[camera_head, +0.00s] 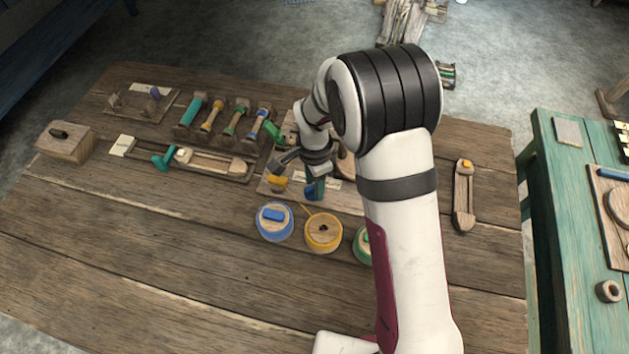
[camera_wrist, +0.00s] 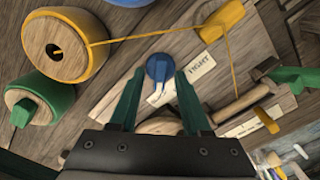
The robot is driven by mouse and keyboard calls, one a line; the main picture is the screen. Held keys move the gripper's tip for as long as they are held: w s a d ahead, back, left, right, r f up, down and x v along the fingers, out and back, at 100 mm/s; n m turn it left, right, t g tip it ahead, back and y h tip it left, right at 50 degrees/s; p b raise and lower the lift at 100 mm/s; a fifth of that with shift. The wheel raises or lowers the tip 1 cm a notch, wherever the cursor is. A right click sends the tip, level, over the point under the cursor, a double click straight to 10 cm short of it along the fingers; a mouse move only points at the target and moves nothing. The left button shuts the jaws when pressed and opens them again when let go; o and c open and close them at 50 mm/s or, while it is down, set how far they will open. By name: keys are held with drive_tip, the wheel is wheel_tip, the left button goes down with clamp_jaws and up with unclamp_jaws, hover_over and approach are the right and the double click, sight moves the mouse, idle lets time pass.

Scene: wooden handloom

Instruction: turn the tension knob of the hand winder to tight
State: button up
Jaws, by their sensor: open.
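The tension knob (camera_wrist: 159,67) is a round blue knob on the wooden winder board (camera_wrist: 180,35). A paper label reading TIGHT (camera_wrist: 202,68) lies just right of it in the wrist view. My gripper (camera_wrist: 160,78) is open, with its two teal fingers on either side of the knob near the tips; I cannot tell whether they touch it. In the head view my gripper (camera_head: 316,188) points down at the winder's front part, and my arm hides much of the winder. The knob's pointer setting is not clear.
A yellow spool (camera_wrist: 62,45) feeds yarn past a yellow guide (camera_wrist: 225,18) to a bobbin (camera_wrist: 240,103). A green crank (camera_wrist: 295,78) sits right of it. Blue (camera_head: 275,222) and green (camera_head: 362,245) spools flank the yellow one. The front table is clear.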

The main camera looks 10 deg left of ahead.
clamp_jaws()
drive_tip(key=shift+n, duration=0.4)
drive_tip(key=n, duration=0.4)
drive_tip(key=shift+a, duration=0.1)
drive_tip(key=n, duration=0.5)
drive_tip(key=shift+a, duration=0.1)
drive_tip(key=n, duration=0.5)
drive_tip(key=shift+n, duration=0.4)
drive_tip(key=shift+a+n, duration=0.1)
drive_tip(key=shift+n, duration=2)
